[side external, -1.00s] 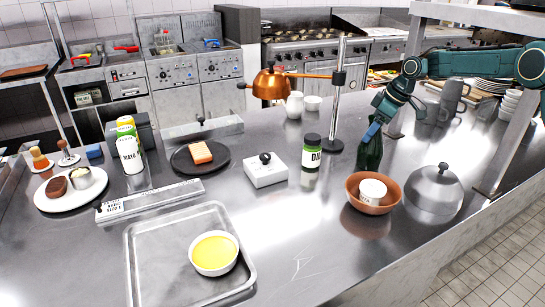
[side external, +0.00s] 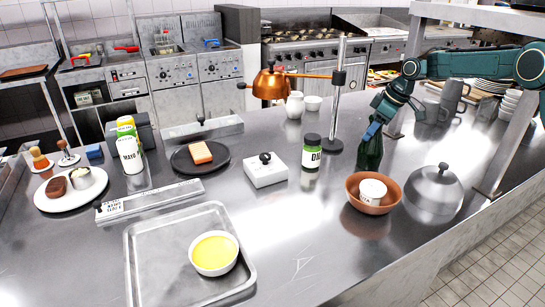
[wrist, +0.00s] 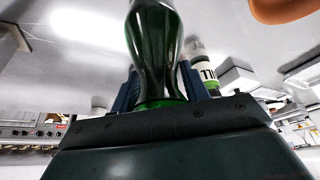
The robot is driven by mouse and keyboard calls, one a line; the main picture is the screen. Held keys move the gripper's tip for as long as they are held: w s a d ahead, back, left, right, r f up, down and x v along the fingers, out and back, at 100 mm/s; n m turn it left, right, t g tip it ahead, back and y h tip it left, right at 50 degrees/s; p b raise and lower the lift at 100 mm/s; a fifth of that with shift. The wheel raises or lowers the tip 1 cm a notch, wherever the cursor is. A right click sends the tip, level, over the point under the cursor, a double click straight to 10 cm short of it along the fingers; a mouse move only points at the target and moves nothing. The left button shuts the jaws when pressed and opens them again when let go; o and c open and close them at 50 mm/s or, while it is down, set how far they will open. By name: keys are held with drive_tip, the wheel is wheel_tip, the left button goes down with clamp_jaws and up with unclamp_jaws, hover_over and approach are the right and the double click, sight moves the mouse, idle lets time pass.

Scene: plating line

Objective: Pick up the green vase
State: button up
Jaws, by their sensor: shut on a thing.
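The dark green vase (side external: 369,153) is upright at the right of the counter, just behind the brown bowl. My gripper (side external: 374,130) comes down on it from above and is shut on its upper part. In the wrist view the glossy green vase (wrist: 155,50) stands between the two blue fingers of my gripper (wrist: 158,92). The vase's base is partly hidden behind the bowl in the side view, so I cannot tell whether it touches the counter.
A brown bowl (side external: 356,201) holding a white cup (side external: 372,191) stands in front of the vase. A grey cloche (side external: 434,188) is to the right. A dark-lidded jar (side external: 311,153) and the heat lamp's pole (side external: 337,100) are to the left. Open counter lies front left of the bowl.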

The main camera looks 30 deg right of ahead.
drive_tip(key=shift+r, duration=0.1)
wheel_tip(320, 180, up, 10)
idle(0.8)
drive_tip(key=shift+a, duration=0.1)
idle(0.5)
